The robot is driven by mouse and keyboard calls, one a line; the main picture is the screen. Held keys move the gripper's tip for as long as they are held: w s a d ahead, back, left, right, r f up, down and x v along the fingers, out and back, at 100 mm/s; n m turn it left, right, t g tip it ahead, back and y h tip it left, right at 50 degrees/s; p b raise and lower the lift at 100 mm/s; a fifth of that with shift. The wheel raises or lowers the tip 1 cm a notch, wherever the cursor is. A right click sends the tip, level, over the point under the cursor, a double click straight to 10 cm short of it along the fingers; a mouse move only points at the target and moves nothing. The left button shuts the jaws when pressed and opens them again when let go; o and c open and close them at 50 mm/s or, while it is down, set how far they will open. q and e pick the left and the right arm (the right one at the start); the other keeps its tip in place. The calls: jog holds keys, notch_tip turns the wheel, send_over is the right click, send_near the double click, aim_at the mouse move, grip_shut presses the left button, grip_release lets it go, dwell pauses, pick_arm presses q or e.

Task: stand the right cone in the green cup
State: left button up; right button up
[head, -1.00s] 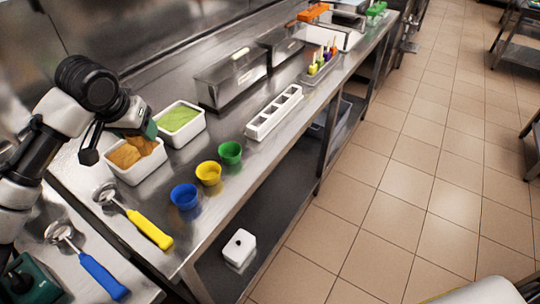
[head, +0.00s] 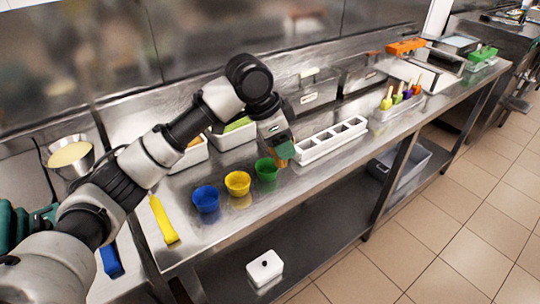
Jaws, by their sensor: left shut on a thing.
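My left gripper (head: 279,149) is shut on a small tan-brown cone (head: 281,162), mostly hidden by the teal fingers. It holds the cone close to the far right rim of the green cup (head: 267,174). I cannot tell whether the cone is inside the cup or just behind it. The green cup stands upright on the steel counter, at the right end of a row with the yellow cup (head: 237,186) and the blue cup (head: 206,202). My right gripper is not in view.
A white slotted holder (head: 330,142) lies right of the green cup. White tubs, including one with green ice cream (head: 238,124), stand behind my arm. A yellow-handled scoop (head: 163,220) lies at left. Counter in front of the green cup is clear.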

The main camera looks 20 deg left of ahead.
pick_arm(q)
jog(key=shift+w+a+f+p, duration=0.2)
jog(key=shift+w+a+f, duration=0.5)
jog(key=shift+f, duration=0.55)
jog(key=shift+w+a+f+p, duration=0.15)
jog(key=shift+w+a+f, duration=0.45)
jog(key=shift+f, duration=0.65)
jog(key=shift+w+a+f+p, duration=0.2)
jog(key=shift+w+a+f, duration=0.25)
jog(key=shift+a+f, duration=0.65)
jog(key=shift+d+f, duration=0.15)
jog(key=shift+d, duration=0.05)
jog(key=shift+f, duration=0.25)
jog(key=o, duration=0.9)
jog(key=shift+r, duration=0.25)
jog(key=v, duration=1.2)
jog(key=shift+d+r+b, duration=0.1)
jog(key=shift+b, duration=0.3)
